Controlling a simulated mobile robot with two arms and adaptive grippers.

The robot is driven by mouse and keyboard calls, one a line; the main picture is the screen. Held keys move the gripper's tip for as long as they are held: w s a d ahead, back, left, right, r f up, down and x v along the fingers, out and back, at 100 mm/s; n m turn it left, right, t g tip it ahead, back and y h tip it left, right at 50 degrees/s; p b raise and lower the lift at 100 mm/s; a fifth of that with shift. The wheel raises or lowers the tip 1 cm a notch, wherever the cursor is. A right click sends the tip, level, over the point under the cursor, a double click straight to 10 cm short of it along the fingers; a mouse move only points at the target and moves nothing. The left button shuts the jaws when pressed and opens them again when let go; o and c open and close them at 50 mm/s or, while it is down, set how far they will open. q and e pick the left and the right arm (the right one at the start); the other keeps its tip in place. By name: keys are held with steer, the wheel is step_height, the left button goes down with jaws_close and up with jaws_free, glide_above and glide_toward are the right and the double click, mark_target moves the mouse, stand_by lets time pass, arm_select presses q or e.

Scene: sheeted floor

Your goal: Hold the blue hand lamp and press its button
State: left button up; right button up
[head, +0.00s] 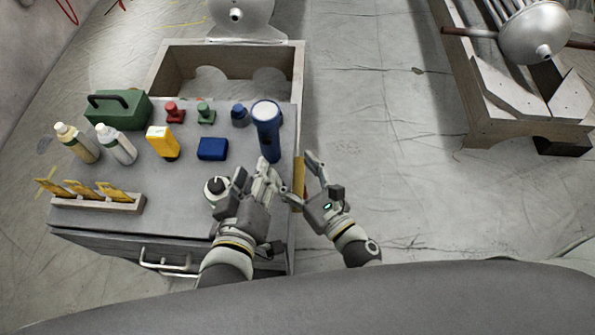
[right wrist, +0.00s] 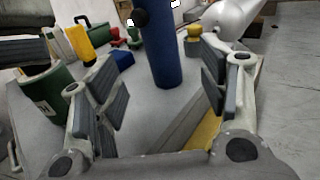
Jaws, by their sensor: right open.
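The blue hand lamp (head: 269,142) stands upright near the right edge of the grey cabinet top, its pale round face up. In the right wrist view the lamp's blue body (right wrist: 165,55) rises ahead, between the fingers in the picture. A dark round knob (right wrist: 140,17) shows at its upper left; I cannot tell whether it is the button. My right gripper (head: 305,178) is open and empty, by the cabinet's right edge, apart from the lamp. My left gripper (head: 252,172) is in front of the lamp, low in the head view; its finger gap is unclear.
A blue box (head: 212,149), yellow item (head: 162,143), two bottles (head: 121,149), green case (head: 130,111) and small red (head: 174,113) and green (head: 206,114) pieces crowd the top. A white-rimmed round item (head: 216,190) sits beside my left gripper.

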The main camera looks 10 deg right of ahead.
mark_target(275, 148)
steer(key=x, duration=1)
steer(key=shift+w+a, duration=0.1)
steer(key=shift+w, duration=0.05)
steer(key=shift+c, duration=0.2)
steer(key=c, duration=1.2)
arm_select(q)
jaws_close()
stand_by(1.5)
